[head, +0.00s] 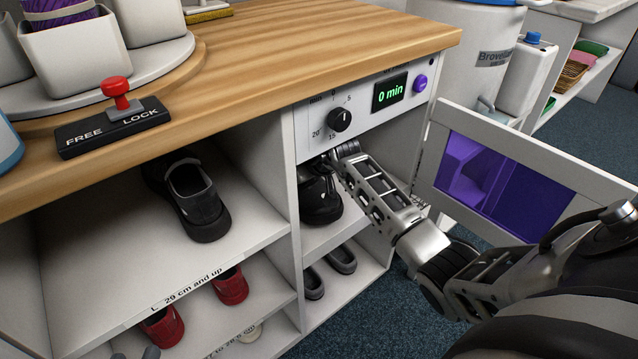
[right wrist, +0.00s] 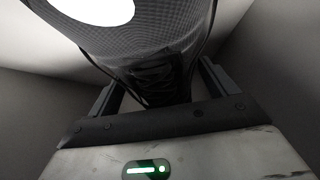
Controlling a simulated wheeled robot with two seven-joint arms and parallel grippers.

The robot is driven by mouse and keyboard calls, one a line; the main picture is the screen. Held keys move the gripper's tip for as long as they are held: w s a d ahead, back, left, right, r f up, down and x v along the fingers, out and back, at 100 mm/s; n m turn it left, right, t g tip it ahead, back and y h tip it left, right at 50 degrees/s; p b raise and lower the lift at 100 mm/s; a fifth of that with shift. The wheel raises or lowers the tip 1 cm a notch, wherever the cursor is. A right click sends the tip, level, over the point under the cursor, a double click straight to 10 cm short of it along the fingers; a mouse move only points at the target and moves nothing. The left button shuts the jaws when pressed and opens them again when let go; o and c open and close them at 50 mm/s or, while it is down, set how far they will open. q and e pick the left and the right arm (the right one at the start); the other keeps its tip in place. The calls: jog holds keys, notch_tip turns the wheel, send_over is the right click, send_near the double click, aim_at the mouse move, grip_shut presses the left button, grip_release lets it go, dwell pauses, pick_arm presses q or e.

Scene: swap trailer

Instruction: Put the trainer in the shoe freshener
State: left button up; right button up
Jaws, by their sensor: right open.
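The shoe freshener (head: 310,118) is the white unit with a dial and a "0 min" display. Its door (head: 505,180) with a purple window stands open to the right. A dark shoe (head: 320,203) sits in its upper compartment. My right gripper (head: 338,158) reaches in from the right, its tips partly hidden. In the right wrist view a dark mesh shoe (right wrist: 150,72), likely the trainer, lies between its two open fingers; I cannot tell whether they touch it. Another dark shoe (head: 197,203) stands on the upper left shelf. My left gripper is not clearly seen.
A FREE/LOCK switch with a red knob (head: 117,90) sits on the wooden counter (head: 300,45). Red shoes (head: 230,287) stand on the shelf below, and grey shoes (head: 341,259) under the freshener compartment. The upper left shelf has free room around its shoe.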

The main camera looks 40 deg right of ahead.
jog(key=s+p, duration=0.1)
jog(key=s, duration=0.2)
jog(key=s+p, duration=0.1)
jog(key=s, duration=0.2)
jog(key=s+p, duration=0.1)
jog(key=s, duration=0.3)
jog(key=shift+s+d, duration=0.1)
jog(key=shift+d, duration=0.2)
pick_arm(q)
jog(key=f+g, duration=0.1)
jog(key=a+f+g+y, duration=0.1)
jog(key=shift+a+f, duration=0.1)
jog(key=shift+f, duration=0.2)
pick_arm(e)
jog(key=shift+s+d+f, duration=0.1)
jog(key=shift+s, duration=0.3)
